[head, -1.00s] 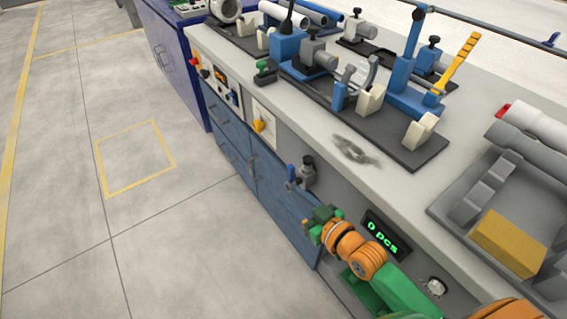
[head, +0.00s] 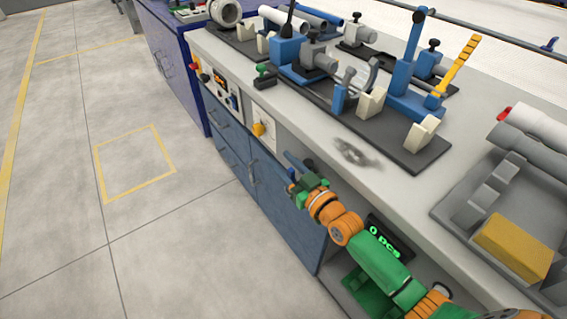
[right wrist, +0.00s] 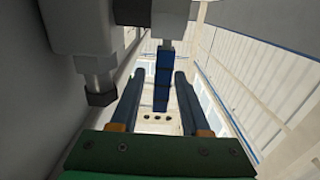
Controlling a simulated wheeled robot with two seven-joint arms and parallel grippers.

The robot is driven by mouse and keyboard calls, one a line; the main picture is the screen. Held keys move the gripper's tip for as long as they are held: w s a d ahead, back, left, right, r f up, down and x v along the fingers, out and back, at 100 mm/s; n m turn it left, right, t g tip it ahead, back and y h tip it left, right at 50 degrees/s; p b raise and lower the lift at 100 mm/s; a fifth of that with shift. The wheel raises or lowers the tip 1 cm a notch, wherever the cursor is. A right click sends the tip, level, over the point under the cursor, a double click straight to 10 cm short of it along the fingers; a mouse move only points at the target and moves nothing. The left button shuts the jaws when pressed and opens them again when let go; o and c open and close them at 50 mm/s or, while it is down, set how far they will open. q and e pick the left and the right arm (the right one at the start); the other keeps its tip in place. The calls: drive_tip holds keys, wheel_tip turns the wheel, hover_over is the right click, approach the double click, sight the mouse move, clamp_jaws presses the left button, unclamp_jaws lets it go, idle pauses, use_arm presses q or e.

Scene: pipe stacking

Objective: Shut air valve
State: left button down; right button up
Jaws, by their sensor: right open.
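The air valve is a grey fitting with a blue lever, mounted on the front of the workbench. In the right wrist view its grey body (right wrist: 130,30) is at the top and the blue lever (right wrist: 163,78) points into the gap between my fingers. My right gripper (right wrist: 160,88) is open, with one dark finger on each side of the lever; I see gaps and no clear contact. In the head view my right gripper (head: 300,176) is at the valve and hides most of it. My left gripper is not in view.
The workbench (head: 285,122) carries clamps and a blue press (head: 405,90). A yellow knob (head: 258,129) is on the front panel, left of the valve. A grey tray (head: 450,205) with a yellow block (head: 512,248) is at right. The floor at left is clear.

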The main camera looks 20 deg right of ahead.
clamp_jaws()
idle(1.3)
